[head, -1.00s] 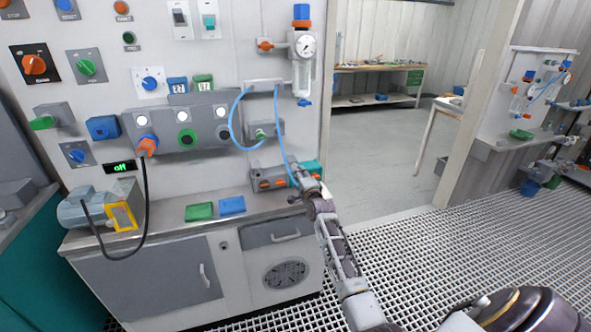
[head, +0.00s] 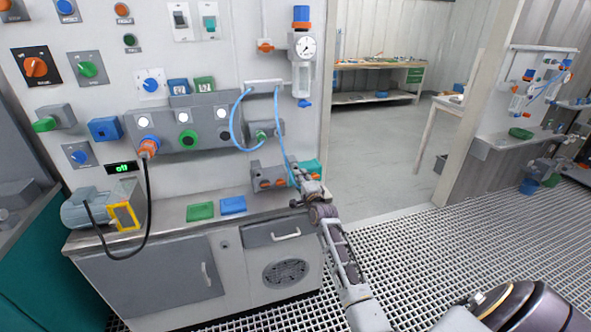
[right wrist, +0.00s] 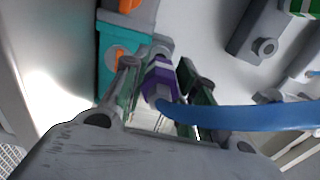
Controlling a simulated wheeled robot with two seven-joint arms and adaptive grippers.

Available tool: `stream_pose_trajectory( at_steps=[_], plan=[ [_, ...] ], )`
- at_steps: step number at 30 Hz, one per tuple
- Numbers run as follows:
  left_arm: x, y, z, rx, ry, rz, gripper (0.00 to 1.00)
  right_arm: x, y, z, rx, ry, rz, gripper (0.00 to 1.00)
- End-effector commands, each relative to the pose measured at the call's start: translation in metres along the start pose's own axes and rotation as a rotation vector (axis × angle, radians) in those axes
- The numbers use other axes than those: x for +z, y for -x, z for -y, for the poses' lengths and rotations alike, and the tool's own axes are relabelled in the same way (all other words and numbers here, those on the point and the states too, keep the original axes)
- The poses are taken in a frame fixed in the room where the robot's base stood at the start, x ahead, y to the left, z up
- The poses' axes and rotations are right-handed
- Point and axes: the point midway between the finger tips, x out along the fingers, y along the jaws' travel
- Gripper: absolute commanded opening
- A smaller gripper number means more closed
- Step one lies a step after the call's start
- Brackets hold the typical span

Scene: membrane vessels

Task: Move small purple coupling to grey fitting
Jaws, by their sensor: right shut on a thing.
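The small purple coupling (right wrist: 160,78) sits between the fingers of my right gripper (right wrist: 163,82) in the right wrist view. The fingers are shut on it. A blue hose (right wrist: 235,117) runs from the coupling to the right. In the head view my right gripper (head: 304,180) is beside the orange-and-grey block at the back right of the bench, and it hides the coupling there. A grey round fitting (right wrist: 265,47) on a grey block is at the upper right in the wrist view, apart from the coupling. I cannot tell if it is the task's fitting. My left gripper is not in view.
A teal block (right wrist: 118,58) with an orange part is close to the left finger. The grey bench (head: 180,228) holds a green block (head: 200,211), a blue block (head: 232,205) and a motor (head: 90,209). The hose (head: 281,125) hangs from a wall manifold.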

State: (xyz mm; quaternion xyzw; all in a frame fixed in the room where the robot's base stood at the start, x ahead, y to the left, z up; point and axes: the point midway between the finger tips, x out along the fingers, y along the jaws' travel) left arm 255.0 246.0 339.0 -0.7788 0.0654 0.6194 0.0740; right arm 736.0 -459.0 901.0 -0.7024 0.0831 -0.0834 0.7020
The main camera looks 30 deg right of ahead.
Motion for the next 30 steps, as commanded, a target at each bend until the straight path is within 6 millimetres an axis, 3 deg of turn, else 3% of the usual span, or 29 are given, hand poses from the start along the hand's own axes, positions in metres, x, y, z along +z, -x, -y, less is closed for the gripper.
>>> stream_pose_trajectory(
  at_steps=[30],
  plan=[
    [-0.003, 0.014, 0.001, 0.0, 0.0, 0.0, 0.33, 0.0, 0.02, 0.0, 0.0, -0.001, 0.0, 0.0]
  ],
)
